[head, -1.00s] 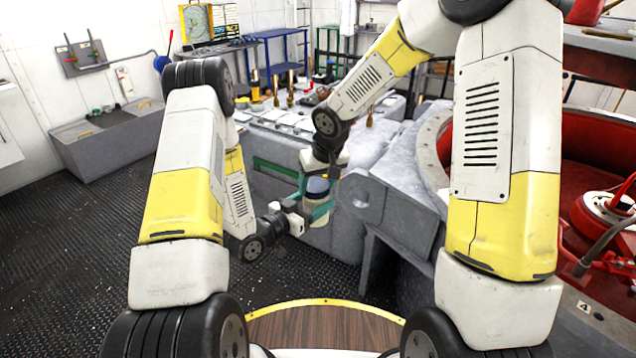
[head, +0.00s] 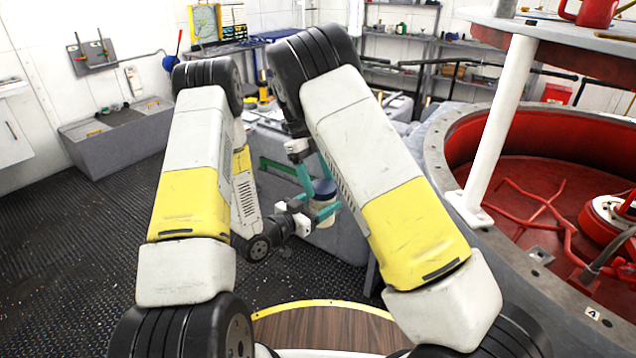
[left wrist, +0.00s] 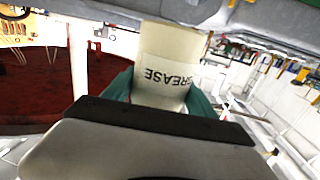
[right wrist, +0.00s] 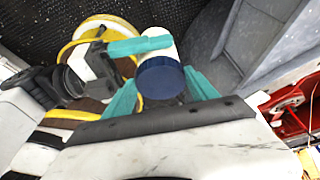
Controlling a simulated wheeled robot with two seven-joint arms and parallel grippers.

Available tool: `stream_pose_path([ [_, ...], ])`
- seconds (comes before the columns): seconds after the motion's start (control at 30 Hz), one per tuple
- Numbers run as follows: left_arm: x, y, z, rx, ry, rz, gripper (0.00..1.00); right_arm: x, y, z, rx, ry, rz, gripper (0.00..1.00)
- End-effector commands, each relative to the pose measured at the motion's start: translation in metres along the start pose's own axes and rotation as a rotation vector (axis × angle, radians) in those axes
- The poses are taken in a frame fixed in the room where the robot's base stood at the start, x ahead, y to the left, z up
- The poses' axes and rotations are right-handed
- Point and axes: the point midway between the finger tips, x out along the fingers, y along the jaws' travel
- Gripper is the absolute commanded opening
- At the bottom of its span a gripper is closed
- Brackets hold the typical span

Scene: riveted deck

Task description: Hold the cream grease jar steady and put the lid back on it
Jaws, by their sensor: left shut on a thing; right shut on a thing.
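The cream grease jar (head: 324,212) is held in the air in front of me, its GREASE lettering upside down in the left wrist view (left wrist: 165,65). My left gripper (head: 312,213) is shut around its body. The dark blue lid (head: 325,187) is at the jar's mouth; in the right wrist view the lid (right wrist: 160,80) lines up with the cream jar (right wrist: 163,42) with no clear gap. I cannot tell whether it is fully seated. My right gripper (right wrist: 160,92) is shut on the lid, a teal finger on each side. My right forearm partly hides this gripper in the head view.
A round red-lined pit (head: 520,170) with a grey rim and a white post (head: 500,120) stands at the right. A grey bench (head: 120,135) is along the left wall. The dark riveted floor (head: 80,230) at the left is clear.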

Motion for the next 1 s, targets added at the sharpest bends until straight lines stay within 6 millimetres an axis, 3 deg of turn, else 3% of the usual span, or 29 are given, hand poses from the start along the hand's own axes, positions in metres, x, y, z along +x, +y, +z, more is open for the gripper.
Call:
stream_pose_path([
  [0.1, 0.000, 0.000, -0.001, 0.000, 0.002, -0.001, 0.00, 0.001, -0.007, -0.002, 0.291, -0.001, 0.118, 0.23],
  [0.17, 0.000, 0.000, -0.001, 0.000, 0.002, -0.001, 0.00, 0.002, -0.008, -0.003, 0.396, -0.001, 0.163, 0.23],
  [0.33, 0.000, -0.001, -0.001, -0.001, 0.002, -0.002, 0.00, 0.001, -0.006, -0.002, 0.402, -0.002, 0.165, 0.23],
  [0.37, 0.000, -0.001, -0.001, -0.001, 0.002, -0.002, 0.00, 0.001, -0.006, -0.002, 0.402, -0.002, 0.165, 0.73],
  [0.47, 0.000, -0.001, -0.001, -0.001, 0.002, -0.002, 0.00, 0.001, -0.006, -0.002, 0.400, -0.003, 0.165, 0.92],
  [0.83, 0.000, 0.000, -0.001, 0.000, 0.002, -0.001, 0.00, -0.003, -0.007, -0.002, 0.397, -0.004, 0.163, 0.92],
  [1.0, 0.000, 0.000, -0.001, 0.000, 0.002, -0.001, 0.00, -0.025, -0.011, -0.002, 0.397, -0.008, 0.161, 0.92],
])
